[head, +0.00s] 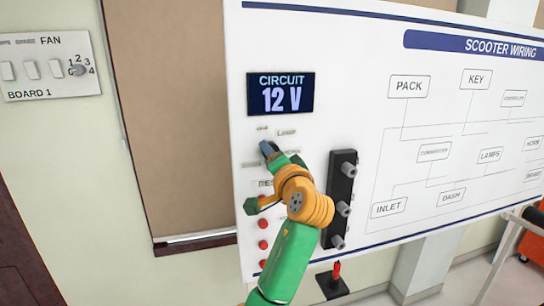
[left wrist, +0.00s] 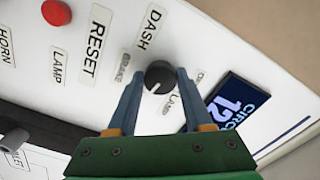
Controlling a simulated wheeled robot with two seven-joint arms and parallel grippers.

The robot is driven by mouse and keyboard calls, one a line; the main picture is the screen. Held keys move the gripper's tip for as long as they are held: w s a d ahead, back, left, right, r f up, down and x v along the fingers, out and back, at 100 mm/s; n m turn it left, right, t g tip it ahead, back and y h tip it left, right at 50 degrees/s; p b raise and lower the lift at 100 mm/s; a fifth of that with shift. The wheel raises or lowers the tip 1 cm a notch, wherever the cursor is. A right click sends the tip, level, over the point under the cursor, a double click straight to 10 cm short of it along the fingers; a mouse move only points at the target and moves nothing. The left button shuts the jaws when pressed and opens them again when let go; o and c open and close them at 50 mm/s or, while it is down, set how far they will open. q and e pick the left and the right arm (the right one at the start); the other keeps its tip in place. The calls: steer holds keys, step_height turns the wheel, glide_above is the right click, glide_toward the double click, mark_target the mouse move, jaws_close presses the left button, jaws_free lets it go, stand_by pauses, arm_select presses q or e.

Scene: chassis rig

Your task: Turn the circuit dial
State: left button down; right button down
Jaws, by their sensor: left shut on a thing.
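The circuit dial (left wrist: 160,76) is a round black knob with a white pointer mark, set in the white panel. Small labels, among them DASH, LAMP and one that looks like BRAKE, stand around it. In the left wrist view the pointer mark is toward the lower left of the knob. My left gripper (head: 267,149) is shut on the dial, one blue-grey finger on each side. In the head view the gripper hides the dial. The circuit display (head: 280,94) above it reads 12 V. My right gripper is in neither view.
A black block with several grey knobs (head: 342,200) stands out from the panel right of my arm. Red buttons (head: 263,245) run down the panel's left side. A fan board (head: 46,66) hangs at the far left. The wiring diagram (head: 460,150) fills the panel's right.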

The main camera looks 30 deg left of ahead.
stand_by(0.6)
arm_select(q)
steer(key=shift+c, duration=1.5)
jaws_free()
steer(key=shift+a, duration=0.1)
steer(key=b+v, duration=0.4)
steer(key=v, duration=0.3)
steer(key=shift+a+f, duration=0.1)
steer(key=shift+f, duration=0.05)
